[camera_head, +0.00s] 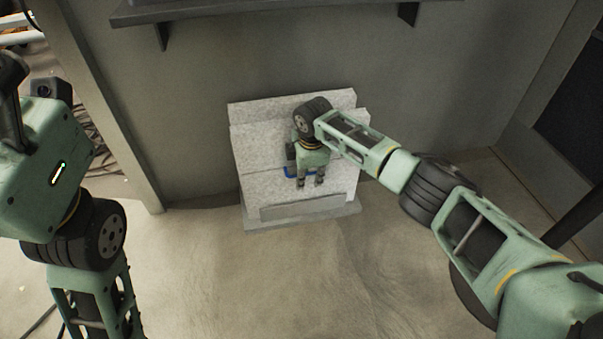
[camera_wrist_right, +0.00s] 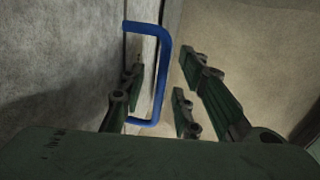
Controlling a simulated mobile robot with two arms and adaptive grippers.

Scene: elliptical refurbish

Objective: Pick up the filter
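I cannot clearly make out a filter as a separate part. A blue U-shaped handle (camera_head: 290,172) shows on the front of a pale, speckled box-like unit (camera_head: 260,150) against the wall. My right gripper (camera_head: 311,182) is in front of the unit, pointing down and partly hiding the handle. In the right wrist view the blue handle (camera_wrist_right: 160,75) stands between the spread fingers of the right gripper (camera_wrist_right: 160,95), which is open. I see no grip on the handle. My left arm is at the left edge of the head view; its fingers do not show.
A dark shelf (camera_head: 270,8) with brackets sticks out from the wall above the unit. The unit has a low grey base ledge (camera_head: 300,216). The floor (camera_head: 270,280) in front is bare. Cables (camera_head: 88,138) lie beyond the left wall edge.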

